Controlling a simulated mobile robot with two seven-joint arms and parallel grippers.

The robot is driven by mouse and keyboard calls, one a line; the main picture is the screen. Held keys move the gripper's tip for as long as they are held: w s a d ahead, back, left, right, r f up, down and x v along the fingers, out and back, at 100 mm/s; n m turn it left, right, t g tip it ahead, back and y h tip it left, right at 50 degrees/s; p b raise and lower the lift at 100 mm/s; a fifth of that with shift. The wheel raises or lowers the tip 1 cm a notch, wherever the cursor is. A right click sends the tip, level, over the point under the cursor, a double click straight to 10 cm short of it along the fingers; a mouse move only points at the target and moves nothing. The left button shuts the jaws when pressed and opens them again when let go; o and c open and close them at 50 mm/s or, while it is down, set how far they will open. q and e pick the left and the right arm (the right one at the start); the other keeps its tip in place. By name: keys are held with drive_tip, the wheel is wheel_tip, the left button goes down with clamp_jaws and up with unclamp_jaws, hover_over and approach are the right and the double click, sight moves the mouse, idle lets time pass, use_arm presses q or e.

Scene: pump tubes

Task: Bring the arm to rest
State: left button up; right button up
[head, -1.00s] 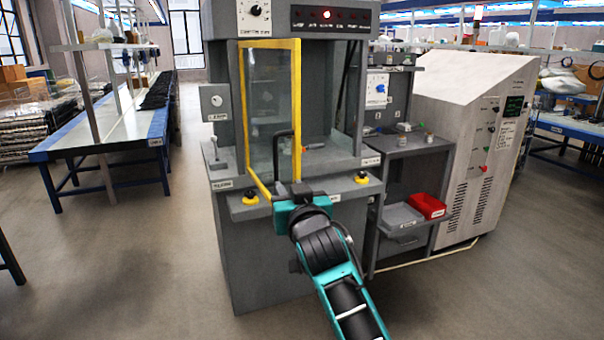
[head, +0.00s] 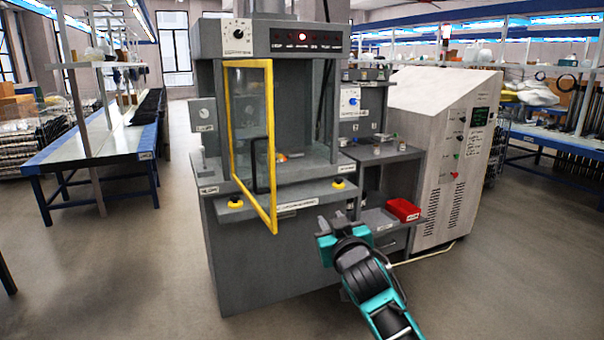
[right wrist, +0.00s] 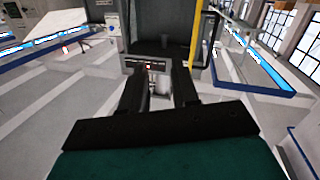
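My right gripper (head: 331,224) shows in the head view in front of the grey machine's lower front, to the right of the yellow-framed door (head: 272,190). It touches neither the door nor its black handle (head: 261,168). In the right wrist view my right gripper's two dark fingers (right wrist: 157,78) stand apart with nothing seen between them. The door stands swung out toward me on the grey machine (head: 262,265). My left gripper is in neither view.
A grey side stand with a red bin (head: 403,209) is right of the machine, beside a large slanted cabinet (head: 437,150). A blue-edged workbench (head: 98,150) stands at the left. Bare floor (head: 130,255) lies left of the machine.

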drive_tip(key=d+n+h, duration=0.2)
drive_tip(key=d+h, duration=0.4)
drive_tip(key=d, duration=2.5)
drive_tip(key=s+a+f+n+g+y, duration=0.1)
drive_tip(key=s+a+f+g, duration=0.1)
drive_tip(key=s+f, duration=0.65)
drive_tip(key=s+a+f+g+y, duration=0.1)
drive_tip(key=s+a+f+y, duration=0.15)
drive_tip(key=s+f, duration=0.6)
drive_tip(key=s+a+f+g+y, duration=0.1)
drive_tip(key=s+a+f+g, duration=0.1)
drive_tip(key=s+f, duration=0.6)
drive_tip(key=s+a+f+g+y, duration=0.1)
drive_tip(key=s+a+f+g, duration=0.2)
drive_tip(key=s, duration=0.8)
drive_tip(key=a+f+m+t, duration=0.1)
drive_tip(key=a+m, duration=0.3)
drive_tip(key=a, duration=0.6)
drive_tip(key=shift+w+f+m+t, duration=0.15)
drive_tip(key=shift+m+t, duration=0.15)
